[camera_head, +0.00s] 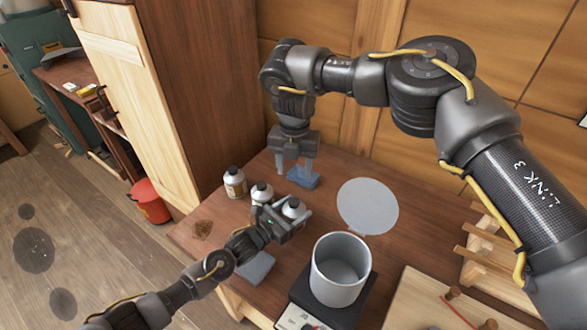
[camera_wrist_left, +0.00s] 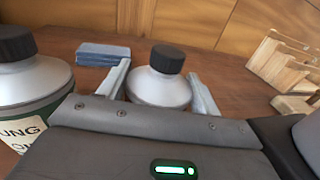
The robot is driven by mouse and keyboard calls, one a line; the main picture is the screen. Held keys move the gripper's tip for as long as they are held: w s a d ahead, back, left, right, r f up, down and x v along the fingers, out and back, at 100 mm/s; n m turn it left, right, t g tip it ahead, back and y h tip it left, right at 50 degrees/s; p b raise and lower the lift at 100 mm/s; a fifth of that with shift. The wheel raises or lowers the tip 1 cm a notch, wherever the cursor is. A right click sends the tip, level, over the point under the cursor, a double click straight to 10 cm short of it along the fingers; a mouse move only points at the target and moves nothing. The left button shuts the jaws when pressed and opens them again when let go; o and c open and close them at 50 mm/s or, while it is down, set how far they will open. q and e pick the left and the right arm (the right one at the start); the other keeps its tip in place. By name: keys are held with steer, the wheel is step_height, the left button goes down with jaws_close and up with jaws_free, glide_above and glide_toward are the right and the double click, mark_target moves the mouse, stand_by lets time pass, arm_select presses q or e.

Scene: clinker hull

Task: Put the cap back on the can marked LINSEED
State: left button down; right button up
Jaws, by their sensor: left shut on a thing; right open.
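My left gripper (camera_head: 285,216) is shut on a pale can with a black cap (camera_head: 293,207), the rightmost of three on the bench. In the left wrist view the can (camera_wrist_left: 160,85) stands upright between the fingers (camera_wrist_left: 160,92), its label hidden. Beside it is a capped can (camera_wrist_left: 30,95) whose partly cut label reads "UNG". In the head view the middle can (camera_head: 262,192) and the left can (camera_head: 235,183) also appear capped. No LINSEED marking is readable and I see no loose cap. My right gripper (camera_head: 295,167) is open, fingers down, close to a blue folded cloth (camera_head: 304,178).
A large open pot (camera_head: 340,270) stands on a dark base at the front, with a pale round disc (camera_head: 368,206) behind it. A grey-blue block (camera_head: 257,267) lies near the front edge. A wooden rack (camera_head: 487,250) is at right. A tall cabinet (camera_head: 150,90) borders the left.

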arm_select(q)
steer(key=shift+c, duration=1.2)
jaws_free()
steer(key=shift+s+a+f, duration=0.15)
steer(key=shift+s+a, duration=0.2)
steer(key=b+v, duration=0.3)
steer(key=v, duration=0.5)
steer(key=shift+s+a, duration=0.2)
steer(key=shift+s, duration=0.05)
steer(key=shift+s+a, duration=0.4)
steer(key=shift+a, duration=0.05)
